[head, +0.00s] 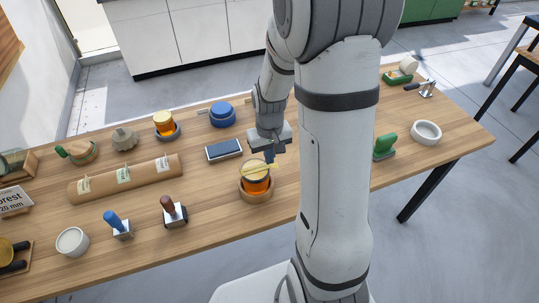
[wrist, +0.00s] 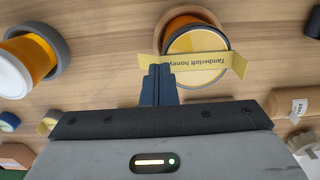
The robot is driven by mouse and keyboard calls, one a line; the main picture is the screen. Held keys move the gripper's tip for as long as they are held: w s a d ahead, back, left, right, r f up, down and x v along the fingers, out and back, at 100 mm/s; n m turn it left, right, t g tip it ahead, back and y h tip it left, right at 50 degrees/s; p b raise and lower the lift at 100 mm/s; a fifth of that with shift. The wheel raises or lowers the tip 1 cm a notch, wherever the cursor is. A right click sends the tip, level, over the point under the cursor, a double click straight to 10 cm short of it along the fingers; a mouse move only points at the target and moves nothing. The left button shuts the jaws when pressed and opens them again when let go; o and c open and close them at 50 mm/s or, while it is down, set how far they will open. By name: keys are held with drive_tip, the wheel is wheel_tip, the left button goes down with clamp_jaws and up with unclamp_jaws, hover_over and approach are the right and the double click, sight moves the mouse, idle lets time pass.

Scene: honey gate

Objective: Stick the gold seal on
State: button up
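In the head view the gold strip (head: 262,167) shows on top of the amber jar (head: 256,185), which stands in a round wooden holder (head: 256,196). My gripper (head: 270,157) is right above the jar. In the wrist view my gripper's fingers (wrist: 159,70) are together at the strip's edge, seemingly pinching it. Whether the strip touches the lid is hard to tell.
Another honey jar (head: 164,122) stands in a grey ring at the back.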

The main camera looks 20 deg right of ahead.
drive_tip(key=o, duration=0.5)
drive_tip(key=shift+r, duration=3.95)
drive_tip(key=s+a+r+t, duration=0.1)
drive_tip(key=s+r, duration=0.2)
drive_tip(key=s, duration=0.1)
drive_tip(key=s+a+r+t, duration=0.1)
drive_tip(key=s+a+r, duration=0.1)
drive_tip(key=s, duration=0.3)
drive_tip(key=s+a+r+t, duration=0.1)
drive_tip(key=s+r, duration=0.3)
drive_tip(key=s, duration=0.1)
drive_tip(key=shift+a+r, duration=0.2)
drive_tip(key=shift+a, duration=0.05)
